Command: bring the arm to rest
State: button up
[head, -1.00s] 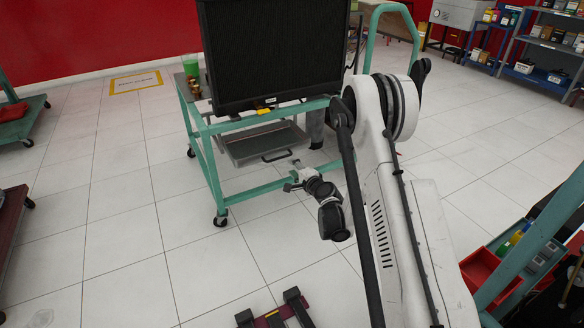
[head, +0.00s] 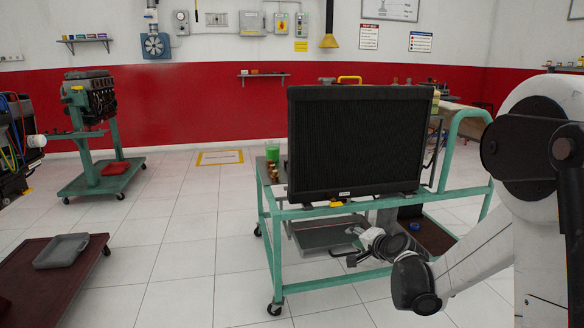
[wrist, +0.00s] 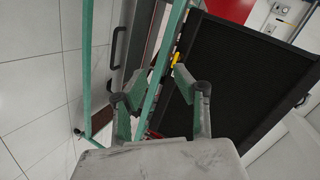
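My gripper (head: 352,246) is in front of the green cart (head: 330,210), level with the grey drawer under its top. In the wrist view my gripper (wrist: 157,80) shows two fingers spread apart, with nothing held between them. Behind the fingers are a green cart rail, a drawer handle (wrist: 117,45) and the dark monitor (wrist: 245,75). My white and black arm reaches in from the right of the head view, bent low at the wrist. Whether the fingers touch the cart cannot be told.
The monitor (head: 355,140) stands on the cart beside a green cup (head: 272,152). A dark red platform with a grey tray (head: 62,250) is at the lower left. An engine on a green stand (head: 92,110) is further back. Tiled floor between them is clear.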

jog(key=s+a+r+n+g+h, duration=0.1)
jog(key=s+r+n+g, duration=0.15)
jog(key=s+r, duration=0.45)
jog(key=s+a+r+n+g, duration=0.1)
jog(key=s+r+n, duration=0.2)
jog(key=s, duration=0.8)
jog(key=s+d+f+n+g+h, duration=0.1)
jog(key=s+d+n+g+h, duration=0.2)
jog(key=s, duration=2)
notch_tip(320, 180, up, 18)
jog(key=n+t+p, duration=0.1)
jog(key=p, duration=1.7)
jog(key=shift+a, duration=0.25)
jog(key=shift+o, duration=0.3)
jog(key=shift+f, duration=0.15)
